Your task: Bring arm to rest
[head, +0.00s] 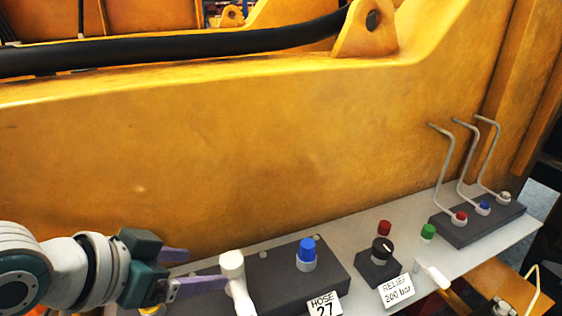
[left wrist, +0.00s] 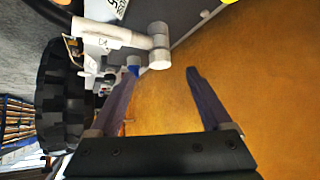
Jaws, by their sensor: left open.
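My left gripper (head: 203,268) comes in from the lower left in the head view, its two purple-grey fingers spread and nothing between them. It is close beside a white-capped lever (head: 232,264) at the left end of the control panel; whether a finger touches it, I cannot tell. In the left wrist view the open fingers (left wrist: 160,76) point toward the orange wall, with a white cylindrical part (left wrist: 159,45) just beyond them. My right gripper is not in view.
The grey panel (head: 340,250) carries a blue knob (head: 307,250), a black dial (head: 382,248), red (head: 384,227) and green (head: 428,231) buttons, and bent metal rods (head: 450,165) at right. An orange steel wall (head: 240,150) rises behind. A large black tyre (left wrist: 65,95) shows in the wrist view.

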